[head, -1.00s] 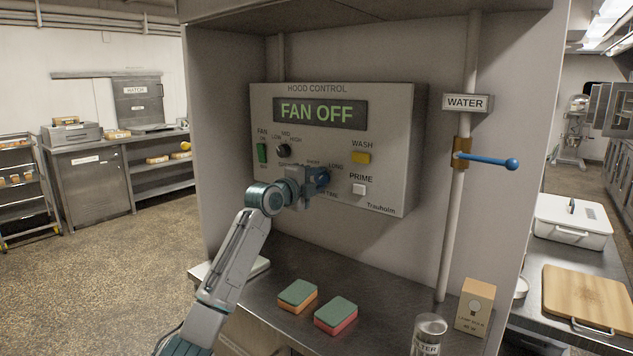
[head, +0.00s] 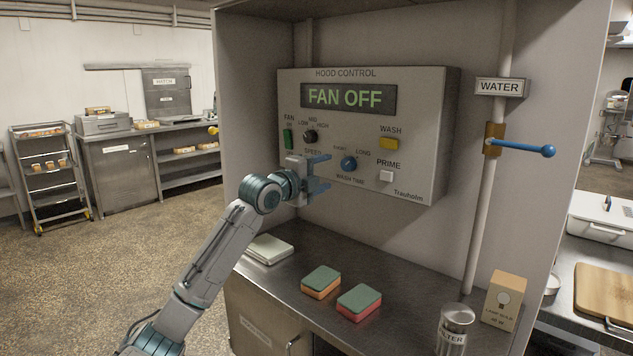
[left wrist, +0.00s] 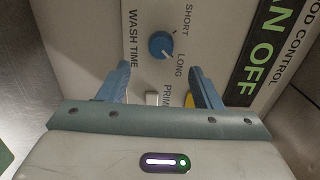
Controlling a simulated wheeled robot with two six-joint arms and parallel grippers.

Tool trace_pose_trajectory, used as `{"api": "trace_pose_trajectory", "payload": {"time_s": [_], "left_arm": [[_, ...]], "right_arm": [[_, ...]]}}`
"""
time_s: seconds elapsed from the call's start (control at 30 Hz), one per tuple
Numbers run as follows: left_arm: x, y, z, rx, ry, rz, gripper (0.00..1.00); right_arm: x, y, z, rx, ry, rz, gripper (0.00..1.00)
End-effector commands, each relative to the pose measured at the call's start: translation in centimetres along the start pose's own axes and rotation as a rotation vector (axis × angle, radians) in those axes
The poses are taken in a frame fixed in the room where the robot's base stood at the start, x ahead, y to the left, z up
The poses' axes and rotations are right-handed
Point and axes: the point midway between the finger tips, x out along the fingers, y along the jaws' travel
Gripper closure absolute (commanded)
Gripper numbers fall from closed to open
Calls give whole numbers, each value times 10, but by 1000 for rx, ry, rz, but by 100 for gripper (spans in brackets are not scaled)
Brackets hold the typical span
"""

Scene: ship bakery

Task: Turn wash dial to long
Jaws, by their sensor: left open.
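The blue wash dial (head: 348,163) is on the grey hood control panel (head: 420,150), between the SHORT and LONG labels and above WASH TIME. In the left wrist view the dial (left wrist: 160,44) shows whole, and its pale pointer mark faces the LONG side. My left gripper (head: 322,172) is open and empty. Its two blue fingers are apart from the dial, to its left in the head view. In the left wrist view the dial lies beyond the fingertips (left wrist: 159,69). My right gripper is in neither view.
The panel display (head: 348,97) reads FAN OFF. The yellow wash button (head: 389,144) and white prime button (head: 386,176) are right of the dial. A blue-handled water valve (head: 520,147) sticks out further right. Two sponges (head: 321,281) (head: 359,302) lie on the counter below.

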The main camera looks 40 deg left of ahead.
Motion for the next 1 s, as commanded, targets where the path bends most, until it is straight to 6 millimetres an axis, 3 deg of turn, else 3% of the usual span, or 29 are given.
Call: {"api": "trace_pose_trajectory", "payload": {"time_s": [0.3, 1.0], "left_arm": [[-23, 1, 0, 0, 0, 0, 41], [-24, 0, 0, -1, 0, 0, 41]], "right_arm": [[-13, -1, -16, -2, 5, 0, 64], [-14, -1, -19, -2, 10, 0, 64]]}}
